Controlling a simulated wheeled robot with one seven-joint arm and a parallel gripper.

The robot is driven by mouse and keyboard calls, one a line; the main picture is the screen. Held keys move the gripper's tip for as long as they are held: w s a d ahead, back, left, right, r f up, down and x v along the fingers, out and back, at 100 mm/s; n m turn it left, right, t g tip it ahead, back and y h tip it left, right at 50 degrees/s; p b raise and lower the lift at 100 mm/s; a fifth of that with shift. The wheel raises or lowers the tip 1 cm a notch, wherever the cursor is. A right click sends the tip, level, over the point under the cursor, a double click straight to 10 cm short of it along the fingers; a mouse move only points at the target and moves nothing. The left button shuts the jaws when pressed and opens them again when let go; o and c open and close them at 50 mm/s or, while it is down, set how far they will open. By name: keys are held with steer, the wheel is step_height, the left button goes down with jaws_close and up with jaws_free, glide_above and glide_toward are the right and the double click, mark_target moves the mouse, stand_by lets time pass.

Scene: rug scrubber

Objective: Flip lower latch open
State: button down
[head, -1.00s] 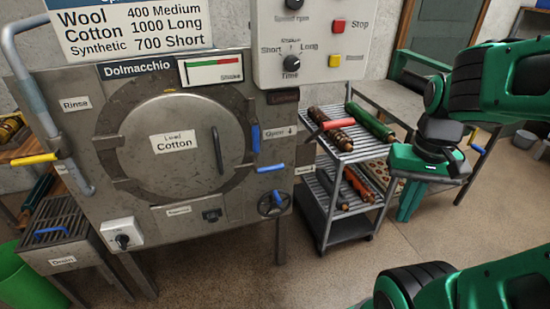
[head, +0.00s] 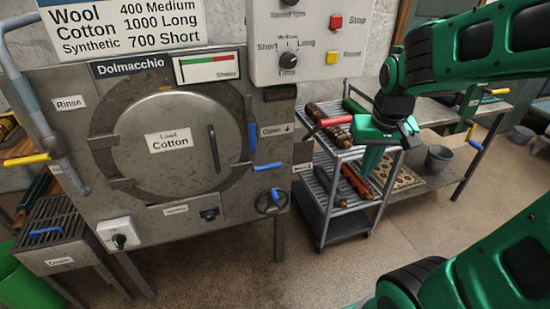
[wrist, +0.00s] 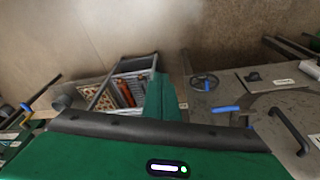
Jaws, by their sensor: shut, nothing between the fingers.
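The machine's round door (head: 165,170) is closed. On its right edge is an upright blue handle (head: 252,137), and below it a blue handle sticking out sideways (head: 267,167), which appears to be the lower latch; a blue handle also shows in the wrist view (wrist: 226,109). An "Open" label with a down arrow (head: 276,130) is beside them. My gripper (head: 372,162) is shut and empty, pointing down in front of the shelf cart, well to the right of the latch. Its fingers show in the wrist view (wrist: 162,98).
A metal cart (head: 345,205) with rolled rugs stands right of the machine, close to my gripper. A handwheel (head: 270,203) is below the latch. A table (head: 450,115) and a grey bucket (head: 438,158) are further right. Floor in front is clear.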

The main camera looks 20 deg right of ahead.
steer(key=w+a+n+t, duration=0.2)
steer(key=w+a, duration=0.6)
steer(key=w, duration=0.2)
steer(key=w+a+n+t+y, duration=0.1)
steer(key=w+a+n+t, duration=0.1)
steer(key=w+a, duration=0.5)
steer(key=w, duration=0.4)
steer(key=shift+a+f, duration=0.15)
steer(key=shift+a, duration=0.2)
steer(key=shift+w, duration=0.15)
glide_above(275, 167)
steer(key=w, duration=0.1)
step_height(275, 167, down, 9)
steer(key=shift+a+r, duration=0.1)
steer(key=shift+s+f, duration=0.2)
steer(key=shift+f, duration=0.35)
steer(key=shift+s+f, duration=0.15)
steer(key=shift+f, duration=0.4)
steer(key=shift+s+f, duration=0.1)
steer(key=shift+f, duration=0.55)
